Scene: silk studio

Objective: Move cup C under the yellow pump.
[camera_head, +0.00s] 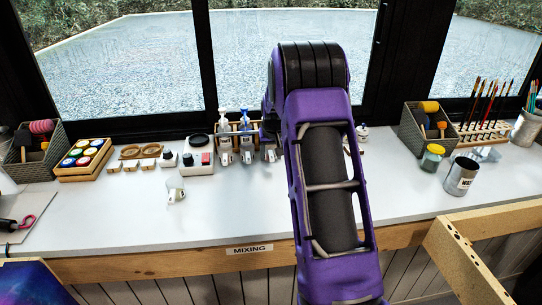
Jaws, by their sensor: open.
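A small pale cup (175,189) with a white tag stands alone on the white worktop, left of the middle. Its letter is too small to read, so I cannot tell if it is cup C. A row of pump bottles in a wooden rack stands at the back, with a blue-topped pump bottle (246,138) and another pale pump bottle (225,143) showing. Small white items are in front of them. I cannot make out a yellow pump; my purple arm covers part of the row. My gripper is hidden behind the arm, at the back of the worktop.
A scale-like device (200,148) stands left of the pumps. A paint tray (84,158), grey baskets (417,132), a yellow-lidded jar (432,157) and a metal can (461,176) stand around. Windows rise behind.

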